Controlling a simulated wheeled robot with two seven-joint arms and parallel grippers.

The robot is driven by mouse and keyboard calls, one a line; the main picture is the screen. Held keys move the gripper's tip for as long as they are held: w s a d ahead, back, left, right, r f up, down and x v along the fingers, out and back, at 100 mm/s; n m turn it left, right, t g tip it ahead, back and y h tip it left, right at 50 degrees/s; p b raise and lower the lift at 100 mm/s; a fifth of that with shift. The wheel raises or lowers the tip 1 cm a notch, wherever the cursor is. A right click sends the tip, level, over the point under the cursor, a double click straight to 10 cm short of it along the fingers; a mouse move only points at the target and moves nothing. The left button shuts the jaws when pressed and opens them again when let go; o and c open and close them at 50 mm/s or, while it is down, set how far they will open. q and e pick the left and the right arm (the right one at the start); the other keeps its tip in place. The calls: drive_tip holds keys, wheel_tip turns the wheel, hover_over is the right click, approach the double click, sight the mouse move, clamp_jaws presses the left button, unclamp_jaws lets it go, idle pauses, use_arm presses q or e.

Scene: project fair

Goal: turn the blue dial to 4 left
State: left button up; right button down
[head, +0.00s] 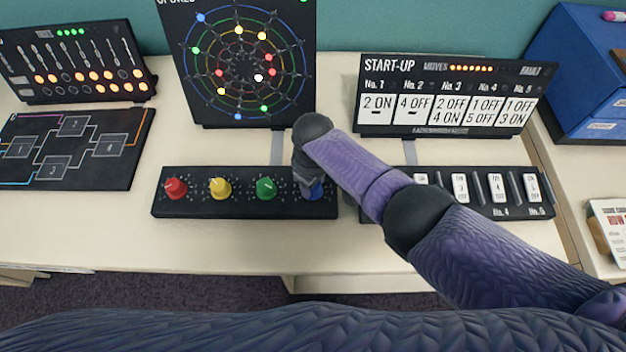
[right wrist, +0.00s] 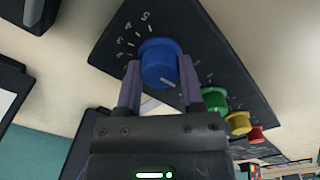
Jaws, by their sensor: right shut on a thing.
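The blue dial (head: 314,191) is the rightmost knob on a black control box (head: 245,211), and my right gripper mostly covers it in the head view. My right gripper (head: 309,184) reaches down onto it from above. In the right wrist view the blue dial (right wrist: 159,62) sits between the two fingers of the right gripper (right wrist: 168,82), which is shut on it. Printed numbers and tick marks ring the dial on the panel; which mark its pointer meets I cannot tell. My left gripper is not in view.
Red (head: 175,189), yellow (head: 220,189) and green (head: 266,188) knobs stand left on the same box. A panel with a coloured web of lights (head: 240,70) stands behind. The start-up board (head: 440,95) and a switch box (head: 520,211) are to the right. Bare table lies in front.

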drive_tip(key=shift+c, duration=1.1)
unclamp_jaws()
wheel_tip(320, 180, up, 9)
drive_tip(key=p, duration=0.5)
drive_tip(key=shift+r+p, duration=0.35)
drive_tip(key=shift+r, duration=0.15)
